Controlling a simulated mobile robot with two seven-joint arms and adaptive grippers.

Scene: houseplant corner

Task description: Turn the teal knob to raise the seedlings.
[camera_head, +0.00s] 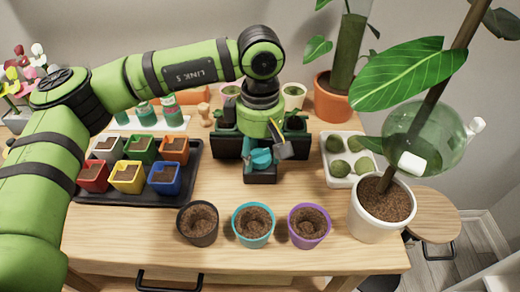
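The teal knob (261,158) is on the front of a dark stand (233,146) at the back middle of the table. My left gripper (272,146) reaches down over the stand from above, its fingers right by the knob. One grey fingertip shows just right of the knob. The other finger is mostly hidden, so I cannot tell whether the gripper touches the knob or how far it is open. The seedlings are not clearly visible; my gripper and wrist cover the middle of the stand. My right gripper is out of view.
A black tray (112,192) of several coloured pots stands left. Black (197,223), teal (253,225) and purple (309,226) pots stand in front.

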